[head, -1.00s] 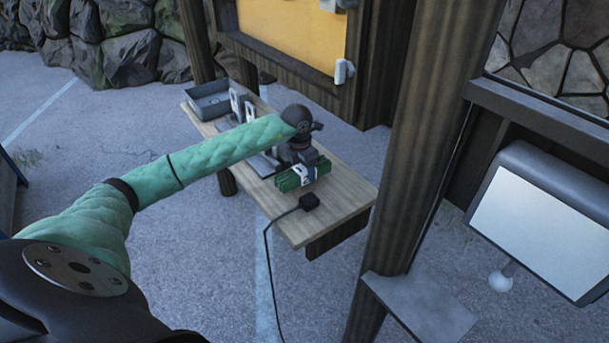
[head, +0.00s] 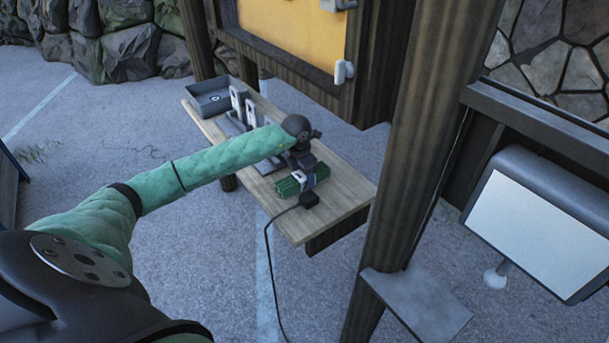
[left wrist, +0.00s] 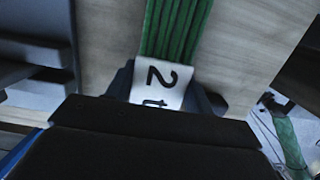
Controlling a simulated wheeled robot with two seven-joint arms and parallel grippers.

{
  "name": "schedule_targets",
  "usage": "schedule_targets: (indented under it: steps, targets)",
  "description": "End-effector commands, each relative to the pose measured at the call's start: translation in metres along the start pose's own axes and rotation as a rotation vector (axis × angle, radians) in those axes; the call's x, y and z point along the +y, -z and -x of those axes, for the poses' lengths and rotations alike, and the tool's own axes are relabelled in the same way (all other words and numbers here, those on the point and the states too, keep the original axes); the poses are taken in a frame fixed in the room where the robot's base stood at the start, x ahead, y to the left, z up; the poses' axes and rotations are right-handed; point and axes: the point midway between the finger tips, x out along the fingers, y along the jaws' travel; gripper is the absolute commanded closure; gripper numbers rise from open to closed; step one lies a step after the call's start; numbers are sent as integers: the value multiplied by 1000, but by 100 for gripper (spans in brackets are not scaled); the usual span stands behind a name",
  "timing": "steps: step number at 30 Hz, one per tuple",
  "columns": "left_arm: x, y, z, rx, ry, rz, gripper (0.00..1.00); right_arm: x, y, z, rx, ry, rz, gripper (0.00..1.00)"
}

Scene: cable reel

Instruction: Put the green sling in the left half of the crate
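The green sling (head: 289,187), a bundle of green strips with a white label marked "2 t", is at the near part of the wooden bench. It runs up the left wrist view (left wrist: 177,30), with its label between my fingers. My left gripper (head: 304,177) has its dark fingers close against both sides of the label and looks shut on the sling; its fingers also show in the left wrist view (left wrist: 165,95). I cannot tell whether the sling touches the bench. The grey crate (head: 226,102) stands at the bench's far left end.
Grey stands with white upright plates (head: 251,112) are on the bench (head: 340,195) between crate and sling. A black block with a cable (head: 309,199) lies just in front of the sling. A wooden post (head: 415,150) rises right of the bench.

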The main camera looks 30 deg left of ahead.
Motion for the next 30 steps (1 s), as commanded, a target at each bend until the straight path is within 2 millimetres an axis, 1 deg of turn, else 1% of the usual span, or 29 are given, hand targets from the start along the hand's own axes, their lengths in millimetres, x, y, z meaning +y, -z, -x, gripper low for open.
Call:
schedule_targets:
  steps: [1, 3, 9, 17, 18, 20, 21, 23, 26, 30]
  targets:
    - [0, 0, 0, 0, 0, 0, 40, 0, 0, 2, 1, 0, 0, 100]
    - [0, 0, 0, 0, 0, 0, 26, 0, 0, 1, 1, 0, 0, 100]
    - [0, 0, 0, 0, 0, 0, 26, 0, -3, 0, -3, 0, 0, 100]
    - [0, 0, 3, 0, 0, 0, 26, 0, -2, 1, 3, -1, 1, 100]
    - [0, 0, 4, -1, -1, 0, 26, 1, -4, -6, 2, -2, 1, 100]
    - [1, -1, 9, -2, -1, 0, 26, 2, -5, -9, -8, -2, 1, 100]
    - [1, -1, 12, -2, -2, -1, 26, 1, -3, -6, -11, -1, 0, 100]
    - [1, -1, 19, -3, -2, -1, 26, -3, 8, 8, 1, 4, -2, 100]
    - [1, 0, 32, -2, -2, 0, 26, -6, 12, 18, -4, 9, -5, 100]
    - [1, -1, 57, -4, -3, -1, 26, -10, 17, 36, -15, 16, -9, 100]
